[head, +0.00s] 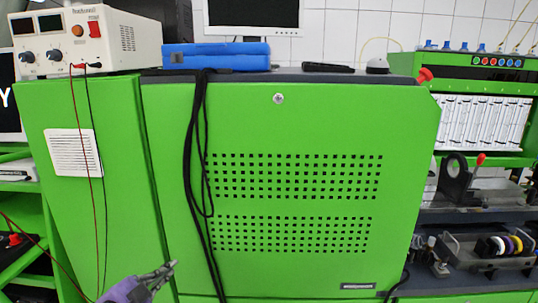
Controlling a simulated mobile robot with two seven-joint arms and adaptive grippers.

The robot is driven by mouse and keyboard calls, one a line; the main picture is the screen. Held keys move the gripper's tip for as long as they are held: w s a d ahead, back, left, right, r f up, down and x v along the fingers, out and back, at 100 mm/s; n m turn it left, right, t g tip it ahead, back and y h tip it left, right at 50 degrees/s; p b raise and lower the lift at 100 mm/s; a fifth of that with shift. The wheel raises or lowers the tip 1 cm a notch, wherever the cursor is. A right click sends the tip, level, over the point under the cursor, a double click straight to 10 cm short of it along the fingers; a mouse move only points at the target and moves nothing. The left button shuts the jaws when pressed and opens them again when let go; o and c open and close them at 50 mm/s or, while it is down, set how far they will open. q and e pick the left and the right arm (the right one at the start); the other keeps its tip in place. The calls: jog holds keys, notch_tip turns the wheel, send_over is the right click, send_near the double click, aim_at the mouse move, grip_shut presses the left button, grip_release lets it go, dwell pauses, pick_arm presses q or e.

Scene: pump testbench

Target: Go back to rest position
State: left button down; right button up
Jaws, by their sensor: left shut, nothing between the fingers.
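My left gripper (168,272) shows at the bottom of the head view, left of centre. It is shut and empty, in front of the lower part of the green cabinet (330,120). Its purple and grey body comes in from the bottom edge. I cannot tell whether it touches the cabinet front. My right gripper is not in view.
Black cables (193,150) hang down the cabinet front close to my left gripper. A white power supply (120,35) and a blue case (217,54) stand on top. Red and black leads hang at the left. Shelves with parts stand at the right.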

pick_arm(q)
jog(key=s+d+f+n+g+y, duration=0.15)
jog(key=s+f+n, duration=0.25)
jog(key=s+f, duration=0.55)
jog(key=s+d+f+n+g+y, duration=0.1)
jog(key=s+d+f+n+g, duration=0.15)
jog(key=s+f, duration=0.7)
jog(key=s+d+f+n, duration=0.1)
jog(key=s+f+n, duration=0.1)
jog(key=s+f, duration=0.4)
jog(key=s+d+f+n+g+y, duration=0.1)
jog(key=s+d+f+n, duration=0.1)
jog(key=s+f, duration=0.4)
jog(key=shift+s+n+g, duration=0.3)
jog(key=shift+s+n, duration=0.15)
jog(key=shift+n, duration=0.2)
jog(key=shift+d+f, duration=0.1)
